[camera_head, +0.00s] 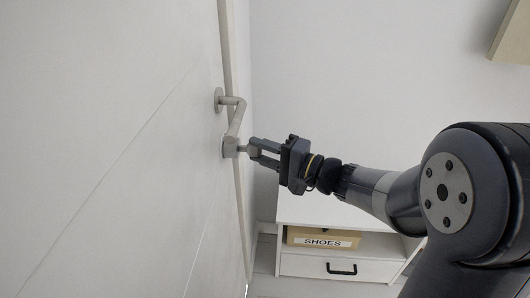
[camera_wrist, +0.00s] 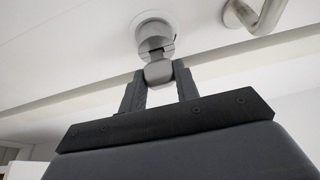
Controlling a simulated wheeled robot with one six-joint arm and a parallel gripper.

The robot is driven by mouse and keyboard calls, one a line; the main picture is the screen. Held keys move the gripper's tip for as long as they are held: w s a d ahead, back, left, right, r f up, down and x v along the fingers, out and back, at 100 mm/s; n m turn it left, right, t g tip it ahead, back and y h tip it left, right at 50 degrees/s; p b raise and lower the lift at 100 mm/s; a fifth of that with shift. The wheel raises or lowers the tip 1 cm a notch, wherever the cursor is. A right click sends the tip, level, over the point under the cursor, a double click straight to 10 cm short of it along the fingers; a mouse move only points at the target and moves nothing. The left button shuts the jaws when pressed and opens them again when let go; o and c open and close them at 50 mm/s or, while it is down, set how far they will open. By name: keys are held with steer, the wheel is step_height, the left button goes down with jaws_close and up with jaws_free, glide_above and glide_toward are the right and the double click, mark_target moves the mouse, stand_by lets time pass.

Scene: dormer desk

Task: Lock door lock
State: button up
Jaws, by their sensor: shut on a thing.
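The door (camera_head: 110,130) is white and fills the left of the head view. A grey door lock (camera_head: 231,147) with a round base and a turn knob sits on it just below the lever handle (camera_head: 236,112). My gripper (camera_head: 256,150) comes from the right and is shut on the lock's knob. In the wrist view, the lock (camera_wrist: 152,35) is at the top centre, and its knob end (camera_wrist: 158,72) sits between the two dark fingertips of my gripper (camera_wrist: 159,80). The handle (camera_wrist: 262,15) shows at the upper right there. The door looks closed against its frame.
A white cabinet (camera_head: 300,208) stands below, against the wall, with a box labelled SHOES (camera_head: 323,238) on its open shelf and a drawer with a black pull (camera_head: 341,268). A beige object (camera_head: 512,35) is at the upper right. The lever handle is close to my gripper.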

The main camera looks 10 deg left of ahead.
steer(key=shift+a+b, duration=0.3)
steer(key=shift+a, duration=0.25)
steer(key=shift+a, duration=0.25)
steer(key=o, duration=1)
steer(key=shift+d, duration=0.15)
steer(key=v, duration=1)
steer(key=shift+s+d, duration=0.2)
steer(key=shift+d, duration=0.1)
